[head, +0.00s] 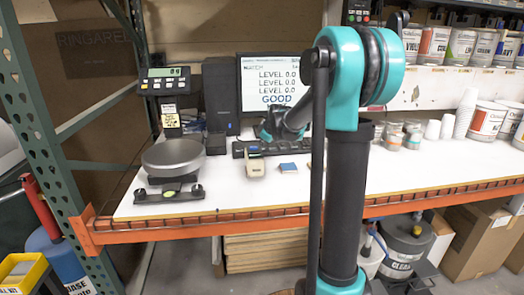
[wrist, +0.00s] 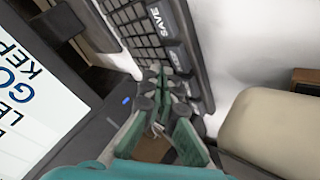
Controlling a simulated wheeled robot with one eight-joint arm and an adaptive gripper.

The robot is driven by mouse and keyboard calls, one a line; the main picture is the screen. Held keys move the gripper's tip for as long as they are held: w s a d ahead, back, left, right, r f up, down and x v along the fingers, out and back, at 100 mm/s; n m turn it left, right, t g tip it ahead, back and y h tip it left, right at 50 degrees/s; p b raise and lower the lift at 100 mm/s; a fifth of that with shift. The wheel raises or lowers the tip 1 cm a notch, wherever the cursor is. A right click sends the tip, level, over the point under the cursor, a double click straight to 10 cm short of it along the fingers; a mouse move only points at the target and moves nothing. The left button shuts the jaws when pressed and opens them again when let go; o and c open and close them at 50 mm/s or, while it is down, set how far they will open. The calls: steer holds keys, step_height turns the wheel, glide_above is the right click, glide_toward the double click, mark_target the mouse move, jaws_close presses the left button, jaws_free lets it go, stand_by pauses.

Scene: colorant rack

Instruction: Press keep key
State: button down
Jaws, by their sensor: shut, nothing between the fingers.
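A dark keyboard (head: 300,147) lies on the white bench in front of the monitor. In the wrist view the keyboard (wrist: 143,22) runs down from the top, with a key lettered SAVE (wrist: 153,27). A lettered key (wrist: 178,62) sits below it, but its word is too blurred and covered to read. My gripper (wrist: 160,92) is shut and empty, its tips at the keyboard's near end, partly hiding keys. I cannot tell whether they touch a key. In the head view my gripper (head: 268,133) is over the keyboard's left part, below the monitor.
The monitor (head: 270,75) reads LEVEL 0.0 and GOOD; in the wrist view the screen (wrist: 40,90) also shows letters KEP. A beige device (head: 255,168) and a small blue-topped block (head: 288,168) lie in front of the keyboard. A round-plate scale (head: 173,157) stands left.

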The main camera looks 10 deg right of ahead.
steer(key=shift+r, duration=2.5)
